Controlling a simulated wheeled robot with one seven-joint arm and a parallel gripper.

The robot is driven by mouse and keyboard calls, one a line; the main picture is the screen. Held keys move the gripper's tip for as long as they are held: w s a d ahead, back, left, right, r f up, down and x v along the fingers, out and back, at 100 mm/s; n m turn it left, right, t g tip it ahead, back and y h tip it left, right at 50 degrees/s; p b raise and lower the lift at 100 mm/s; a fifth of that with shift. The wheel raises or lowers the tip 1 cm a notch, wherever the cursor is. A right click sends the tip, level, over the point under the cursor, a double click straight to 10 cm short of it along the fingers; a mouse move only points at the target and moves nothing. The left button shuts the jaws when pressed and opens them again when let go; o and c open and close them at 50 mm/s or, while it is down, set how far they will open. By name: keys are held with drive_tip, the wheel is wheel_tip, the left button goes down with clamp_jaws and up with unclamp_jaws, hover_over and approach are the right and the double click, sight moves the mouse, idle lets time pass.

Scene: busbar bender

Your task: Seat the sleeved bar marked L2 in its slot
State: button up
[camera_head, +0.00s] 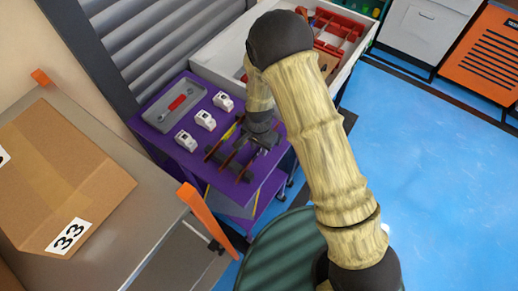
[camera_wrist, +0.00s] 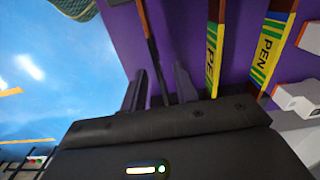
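My gripper (camera_wrist: 160,88) points at the purple cart top, with its two dark fingers spread apart. A copper bar with a black sleeve (camera_wrist: 152,50) shows between the fingers in the wrist view, with a gap on both sides. I cannot tell if it is at fingertip depth. No L2 mark is readable. In the head view my gripper (camera_head: 264,143) is over the dark slotted holder (camera_head: 240,174), which is partly hidden.
The purple cart top (camera_head: 262,178) also carries several white blocks (camera_head: 205,120) and a grey tray (camera_head: 160,112) with a red-handled tool. A white bin (camera_head: 225,55) with red parts stands behind. A cardboard box (camera_head: 60,180) sits on a bench at left. Blue floor is clear at right.

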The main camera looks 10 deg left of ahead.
idle(0.5)
clamp_jaws()
wheel_tip(320, 180, up, 10)
drive_tip(key=b, duration=0.2)
idle(0.5)
idle(0.5)
